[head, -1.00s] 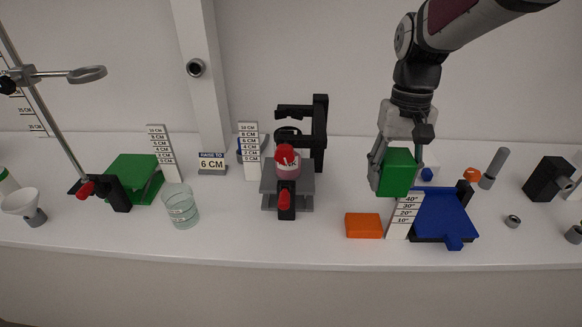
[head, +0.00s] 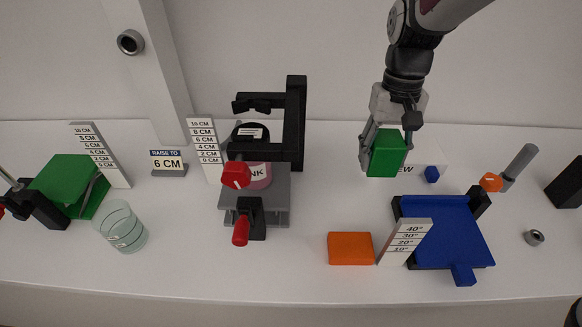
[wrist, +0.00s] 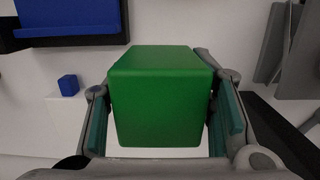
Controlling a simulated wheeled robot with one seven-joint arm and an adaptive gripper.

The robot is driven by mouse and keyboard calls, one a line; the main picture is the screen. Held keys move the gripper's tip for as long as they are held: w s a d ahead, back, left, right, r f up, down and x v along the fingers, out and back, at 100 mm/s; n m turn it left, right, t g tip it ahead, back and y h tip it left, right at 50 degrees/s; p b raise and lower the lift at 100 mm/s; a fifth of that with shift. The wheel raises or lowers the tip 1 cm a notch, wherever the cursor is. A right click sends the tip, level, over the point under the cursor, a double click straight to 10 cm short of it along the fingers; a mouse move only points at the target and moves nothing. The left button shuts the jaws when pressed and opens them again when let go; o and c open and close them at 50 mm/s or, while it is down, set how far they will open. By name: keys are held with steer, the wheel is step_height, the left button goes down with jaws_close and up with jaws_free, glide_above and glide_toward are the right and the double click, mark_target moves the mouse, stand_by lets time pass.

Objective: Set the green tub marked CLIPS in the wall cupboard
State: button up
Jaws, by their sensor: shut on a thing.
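The green tub (head: 387,156) is a plain green block in my gripper (head: 389,150), held above the back right of the white bench. In the wrist view the tub (wrist: 160,97) sits between the two fingers of my gripper (wrist: 164,105). No CLIPS marking shows on the faces in view. The wall cupboard is not in view.
A blue tilting stand (head: 440,230) with an angle scale (head: 404,243) and an orange block (head: 350,248) lie in front of the gripper. A black-framed stand (head: 295,125) with a jar (head: 258,176) is to the left. A glass beaker (head: 122,228) stands further left.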

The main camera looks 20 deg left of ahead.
steer(key=shift+f, duration=5)
steer(key=shift+f, duration=0.1)
steer(key=o, duration=0.9)
steer(key=shift+o, duration=0.2)
